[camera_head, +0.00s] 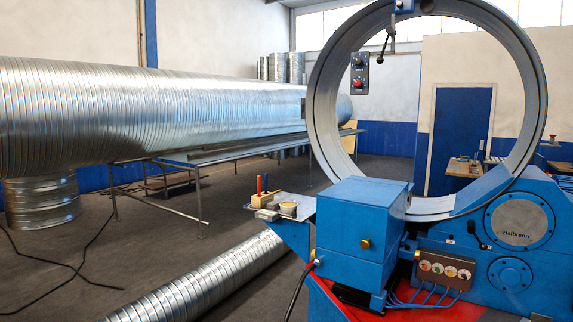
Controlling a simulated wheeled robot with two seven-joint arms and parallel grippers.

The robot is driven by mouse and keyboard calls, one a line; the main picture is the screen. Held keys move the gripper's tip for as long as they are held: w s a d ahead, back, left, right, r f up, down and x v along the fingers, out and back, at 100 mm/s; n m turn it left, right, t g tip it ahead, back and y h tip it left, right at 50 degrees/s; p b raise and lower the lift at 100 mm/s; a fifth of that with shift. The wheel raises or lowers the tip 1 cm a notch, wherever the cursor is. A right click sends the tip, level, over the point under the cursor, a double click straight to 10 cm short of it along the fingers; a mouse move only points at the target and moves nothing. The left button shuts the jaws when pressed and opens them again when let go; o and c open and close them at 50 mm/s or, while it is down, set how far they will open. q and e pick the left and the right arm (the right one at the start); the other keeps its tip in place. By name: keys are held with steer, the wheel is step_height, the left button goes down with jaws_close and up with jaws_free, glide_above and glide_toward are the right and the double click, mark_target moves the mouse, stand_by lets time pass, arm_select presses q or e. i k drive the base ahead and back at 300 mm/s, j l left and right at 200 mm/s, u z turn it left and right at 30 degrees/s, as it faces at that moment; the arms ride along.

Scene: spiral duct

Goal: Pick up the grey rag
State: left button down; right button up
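I cannot make out a grey rag anywhere in the head view. A small grey shelf (305,203) sticks out at the left of the blue machine (357,235). It carries a wooden block (263,200) with a red-handled and a blue-handled tool upright in it, and a small round beige item (289,208). Whether any cloth lies among these is too small to tell. Neither of my grippers shows.
A large metal ring (322,110) stands on the machine. A long spiral duct (150,112) rests on a metal frame (205,158) at left. A thinner duct (200,285) lies on the floor.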

mark_target(273, 205)
steer(key=i+j+u, duration=0.1)
steer(key=i+j, duration=0.2)
steer(key=i+j+u, duration=0.15)
steer(key=i, duration=0.3)
steer(key=i+j+u, duration=0.1)
steer(key=i+j, duration=0.25)
steer(key=i+z, duration=0.1)
steer(key=i, duration=0.45)
steer(key=i+j+z, duration=0.1)
steer(key=i, duration=0.45)
steer(key=i+j+z, duration=0.1)
steer(key=i, duration=0.5)
steer(key=i+j+z, duration=0.1)
steer(key=i+j, duration=0.2)
steer(key=i, duration=0.2)
steer(key=i+j+z, duration=0.1)
steer(key=i+z, duration=0.35)
steer(key=i+j+z, duration=0.2)
steer(key=z, duration=0.3)
steer(key=i+j+z, duration=0.3)
steer(key=z, duration=0.15)
steer(key=i+j+z, duration=0.2)
steer(key=j+z, duration=0.3)
